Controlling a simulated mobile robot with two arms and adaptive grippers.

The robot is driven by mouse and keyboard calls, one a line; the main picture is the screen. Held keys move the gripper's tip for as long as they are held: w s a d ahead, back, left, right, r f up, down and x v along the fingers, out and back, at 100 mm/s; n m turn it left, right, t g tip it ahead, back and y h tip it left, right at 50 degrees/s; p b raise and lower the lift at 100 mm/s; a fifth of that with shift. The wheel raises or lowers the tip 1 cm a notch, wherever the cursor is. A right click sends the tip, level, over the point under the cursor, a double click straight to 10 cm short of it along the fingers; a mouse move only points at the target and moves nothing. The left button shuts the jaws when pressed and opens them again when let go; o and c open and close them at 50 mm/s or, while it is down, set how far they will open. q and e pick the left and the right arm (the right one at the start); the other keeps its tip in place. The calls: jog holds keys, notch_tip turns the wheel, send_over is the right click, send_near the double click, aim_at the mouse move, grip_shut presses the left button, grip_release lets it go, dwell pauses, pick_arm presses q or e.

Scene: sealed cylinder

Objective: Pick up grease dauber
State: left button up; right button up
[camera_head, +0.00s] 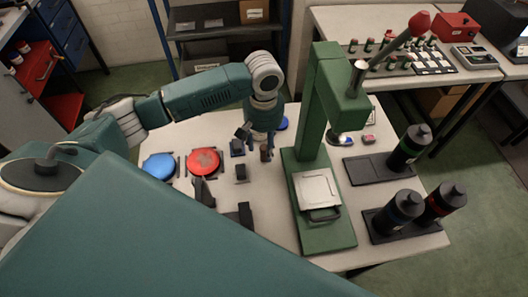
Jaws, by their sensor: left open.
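My left arm comes in from the left and reaches over the white table. My left gripper (255,144) points down near the table's middle, left of the green press, with its fingers apart. A small brownish upright piece (265,153) is just below the gripper, close to the fingers; it may be the grease dauber, but it is too small to be sure. I cannot tell whether the fingers touch it. My right gripper is not in view.
A green press (328,110) stands right of the gripper. Black bottles (408,148) stand on dark trays at the right. Blue (159,166) and red (204,161) round pieces lie left, with black holders (241,173) nearby. A back table (345,22) holds small parts.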

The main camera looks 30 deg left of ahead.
aim_at(264, 154)
pick_arm(q)
notch_tip(264, 154, down, 4)
jog(key=shift+r+p, duration=0.1)
jog(key=shift+p, duration=0.4)
jog(key=shift+f, duration=0.6)
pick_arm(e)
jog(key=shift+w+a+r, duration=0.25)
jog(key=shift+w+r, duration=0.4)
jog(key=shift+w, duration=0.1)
pick_arm(q)
jog(key=shift+c, duration=1.3)
grip_shut()
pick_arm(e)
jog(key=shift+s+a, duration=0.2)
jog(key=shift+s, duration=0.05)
